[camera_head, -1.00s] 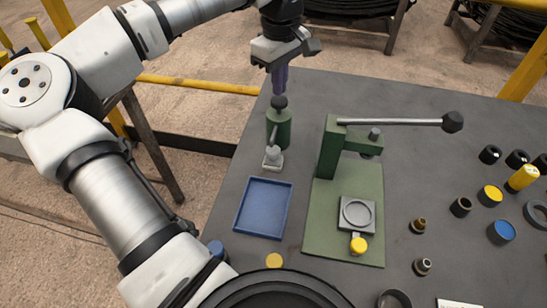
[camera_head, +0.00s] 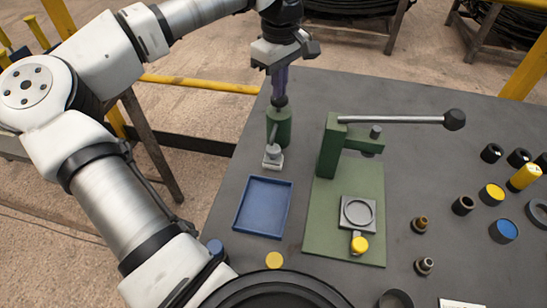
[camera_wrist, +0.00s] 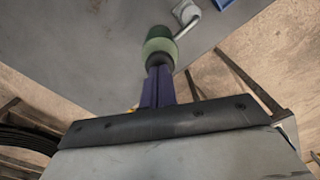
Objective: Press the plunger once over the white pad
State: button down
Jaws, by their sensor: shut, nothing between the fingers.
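The dispenser is a green bottle (camera_head: 279,130) standing at the left of the table, with a black plunger knob (camera_head: 279,101) on top. Its grey spout (camera_head: 273,138) reaches forward over the small white pad (camera_head: 275,166). My gripper (camera_head: 280,93) points down directly above the plunger, its purple fingers shut and empty. The fingertips appear to meet the top of the knob; I cannot tell whether they press it. In the wrist view the fingers (camera_wrist: 158,72) line up with the knob (camera_wrist: 159,59), and the green bottle (camera_wrist: 160,45) shows beyond it.
A blue tray (camera_head: 236,215) lies in front of the pad. A green lever press (camera_head: 328,150) stands to the right, its long handle (camera_head: 400,120) reaching right. Several caps and fittings, including a blue one (camera_head: 504,231), lie at the table's right. Yellow railings (camera_head: 200,84) stand behind.

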jog(key=shift+f+b, duration=0.6)
jog(key=shift+f, duration=0.45)
jog(key=shift+r, duration=0.1)
jog(key=shift+r+p, duration=1.15)
jog(key=shift+r, duration=0.3)
notch_tip(320, 180, up, 6)
jog(key=p, duration=0.4)
jog(key=shift+p, duration=0.3)
